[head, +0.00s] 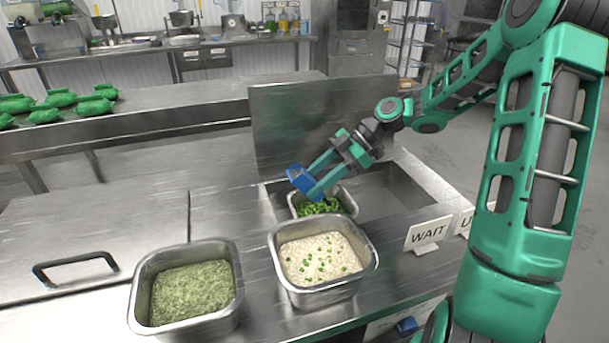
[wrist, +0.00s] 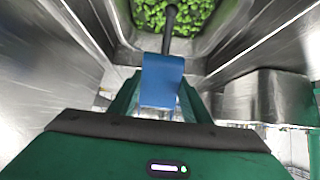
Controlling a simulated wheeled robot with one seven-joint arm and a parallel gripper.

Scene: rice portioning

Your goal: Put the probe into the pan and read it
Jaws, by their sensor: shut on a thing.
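My gripper (head: 310,180) is shut on the blue probe (head: 299,179) above a small steel pan (head: 347,201) of chopped green food in the counter well. In the wrist view the blue probe body (wrist: 162,80) sits between the fingers, and its dark stem (wrist: 169,28) reaches over the green food (wrist: 190,14). I cannot tell whether the tip touches the food. No reading can be made out. A pan of pale rice with green bits (head: 321,258) stands in front, and a pan of green grain (head: 193,286) stands to its left.
A WAIT sign (head: 428,235) stands right of the rice pan, with another sign partly hidden by my arm. A raised steel panel (head: 290,125) stands behind the well. A lid with a dark handle (head: 75,262) covers the counter at left. Green bags (head: 62,98) lie on the back counter.

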